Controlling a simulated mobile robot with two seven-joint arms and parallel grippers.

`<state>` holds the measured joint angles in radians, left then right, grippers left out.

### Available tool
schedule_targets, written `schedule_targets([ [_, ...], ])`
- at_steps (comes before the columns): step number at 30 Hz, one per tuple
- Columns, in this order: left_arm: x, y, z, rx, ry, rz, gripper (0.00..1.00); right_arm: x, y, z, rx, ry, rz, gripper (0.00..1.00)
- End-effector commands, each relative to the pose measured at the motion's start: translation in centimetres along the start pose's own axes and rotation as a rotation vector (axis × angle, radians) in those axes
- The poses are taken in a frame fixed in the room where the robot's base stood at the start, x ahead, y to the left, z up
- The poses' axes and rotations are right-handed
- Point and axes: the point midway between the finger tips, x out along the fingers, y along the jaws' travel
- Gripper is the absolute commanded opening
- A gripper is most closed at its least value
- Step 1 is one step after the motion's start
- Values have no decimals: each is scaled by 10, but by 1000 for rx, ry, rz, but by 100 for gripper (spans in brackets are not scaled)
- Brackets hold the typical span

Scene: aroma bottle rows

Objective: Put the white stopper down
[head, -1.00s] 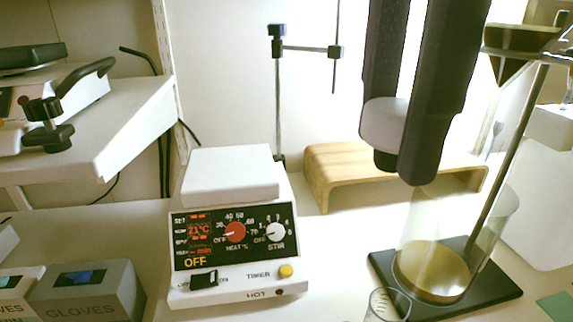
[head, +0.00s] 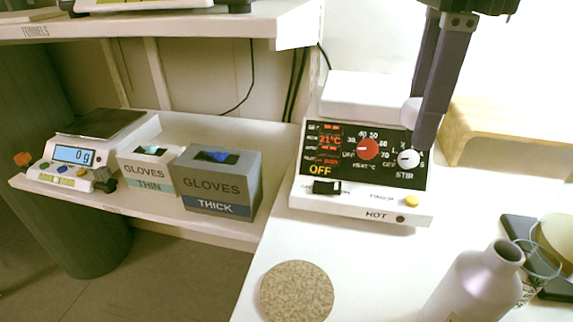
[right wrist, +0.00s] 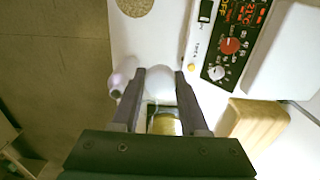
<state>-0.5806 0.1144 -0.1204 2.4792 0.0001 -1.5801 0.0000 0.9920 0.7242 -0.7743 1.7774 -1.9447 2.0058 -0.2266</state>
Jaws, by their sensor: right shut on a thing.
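My right gripper (head: 420,120) hangs in front of the hot plate's panel in the head view. It is shut on the white stopper (head: 409,112), which is mostly hidden behind a dark finger there. In the right wrist view the stopper (right wrist: 160,84) shows as a pale round shape between the two fingertips (right wrist: 161,78). It is held above the white bench (head: 385,255), apart from it. A round speckled cork mat (head: 297,291) lies bare on the bench at the lower left. My left gripper is not in view.
The hot plate (head: 370,205) stands behind the mat. A pale open-necked bottle (head: 470,290) stands at the lower right, near a dark stand base (head: 520,228). A wooden riser (head: 500,140) is at the right. Glove boxes (head: 220,180) and a scale (head: 75,155) sit on the left shelf.

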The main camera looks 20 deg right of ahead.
Motion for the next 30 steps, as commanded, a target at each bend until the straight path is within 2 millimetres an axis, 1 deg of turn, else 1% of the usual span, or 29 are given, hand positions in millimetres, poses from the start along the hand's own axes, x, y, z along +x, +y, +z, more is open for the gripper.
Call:
schedule_targets([
  [1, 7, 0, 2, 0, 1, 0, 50, 13, 0, -1, 3, 2, 4, 0],
  [3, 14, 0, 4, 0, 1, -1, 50, 31, 2, -1, 4, 2, 8, 0],
  [5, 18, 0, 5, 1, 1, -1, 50, 47, 2, -1, 4, 5, 8, 0],
  [6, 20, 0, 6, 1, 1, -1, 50, 60, 2, -2, 4, 5, 9, 0],
  [8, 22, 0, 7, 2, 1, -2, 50, 76, 2, -1, 4, 4, 8, 0],
  [12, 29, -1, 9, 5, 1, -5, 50, 116, 2, -1, 3, 4, 7, 0],
  [15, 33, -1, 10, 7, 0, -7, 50, 137, 1, -1, 3, 2, 5, 0],
  [18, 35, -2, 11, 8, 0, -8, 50, 149, 1, -1, 3, 1, 2, 0],
  [23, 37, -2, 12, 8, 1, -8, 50, 159, 1, -1, 2, 1, 3, 0],
  [30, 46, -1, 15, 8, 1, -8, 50, 195, 1, 0, 2, 1, 4, 0],
])
